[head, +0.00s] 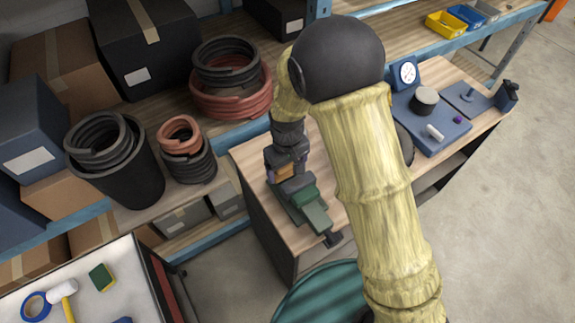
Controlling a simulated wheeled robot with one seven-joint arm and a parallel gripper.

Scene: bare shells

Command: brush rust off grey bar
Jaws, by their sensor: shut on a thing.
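My gripper (285,160) is at the end of my yellow arm, pointing down over the left part of the wooden workbench (255,168). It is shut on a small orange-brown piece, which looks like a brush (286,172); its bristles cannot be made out. Directly below and in front of it is a green and dark-grey vise (305,197) with a dark end towards the bench's front edge. The grey bar cannot be told apart from the vise and gripper, and I see no clear rust. Whether the brush touches anything cannot be told.
A blue device with a dial (407,73) stands on the bench's right part. Shelves hold boxes, coiled hoses (230,85) and a black bucket (115,160). A teal round bin (320,295) stands before the bench. A white-topped surface (85,285) holds a mallet, tape and sponge.

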